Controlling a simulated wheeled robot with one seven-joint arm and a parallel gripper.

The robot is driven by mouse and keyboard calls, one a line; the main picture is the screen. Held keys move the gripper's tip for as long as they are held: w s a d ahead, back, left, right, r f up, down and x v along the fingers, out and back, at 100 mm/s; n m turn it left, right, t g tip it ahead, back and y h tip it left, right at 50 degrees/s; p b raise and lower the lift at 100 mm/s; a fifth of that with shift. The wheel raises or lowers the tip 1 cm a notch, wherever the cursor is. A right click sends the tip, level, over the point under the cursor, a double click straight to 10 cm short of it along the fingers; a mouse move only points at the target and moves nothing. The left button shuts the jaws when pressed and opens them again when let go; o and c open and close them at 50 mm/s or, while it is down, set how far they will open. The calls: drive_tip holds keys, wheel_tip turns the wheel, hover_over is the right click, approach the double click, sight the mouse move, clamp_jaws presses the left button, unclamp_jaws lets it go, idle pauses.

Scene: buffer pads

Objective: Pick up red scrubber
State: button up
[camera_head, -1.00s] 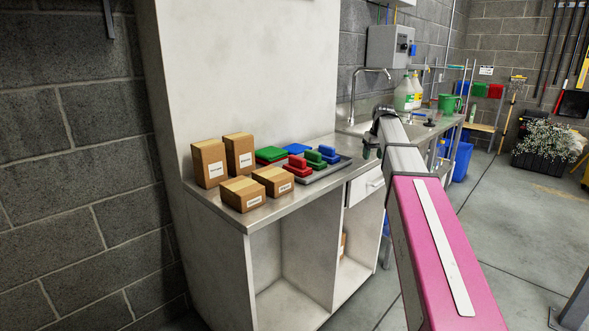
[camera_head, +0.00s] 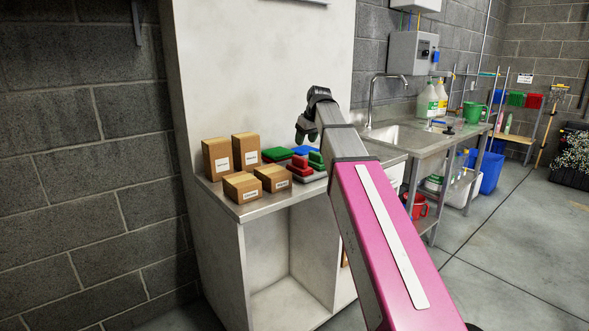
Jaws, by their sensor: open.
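The red scrubber (camera_head: 300,167) is a small red block with a raised handle. It sits at the front left of a grey tray (camera_head: 312,177) on the metal counter. A green scrubber (camera_head: 316,160) stands right beside it on the tray. My gripper (camera_head: 305,138) is dark, hangs above and behind the scrubbers, and is open and empty, apart from the red scrubber. My pink and grey arm covers the right part of the tray and whatever lies there.
Several cardboard boxes (camera_head: 242,187) stand left of the tray on the counter (camera_head: 262,206). Green (camera_head: 277,154) and blue (camera_head: 303,150) pads lie behind the red scrubber. A wall panel rises behind. A sink (camera_head: 395,135) with a faucet (camera_head: 372,95) is to the right.

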sight(300, 157)
drive_tip(key=x, duration=0.9)
drive_tip(key=shift+s+f, duration=0.2)
drive_tip(key=shift+f, duration=0.15)
drive_tip(key=shift+c, duration=0.3)
clamp_jaws()
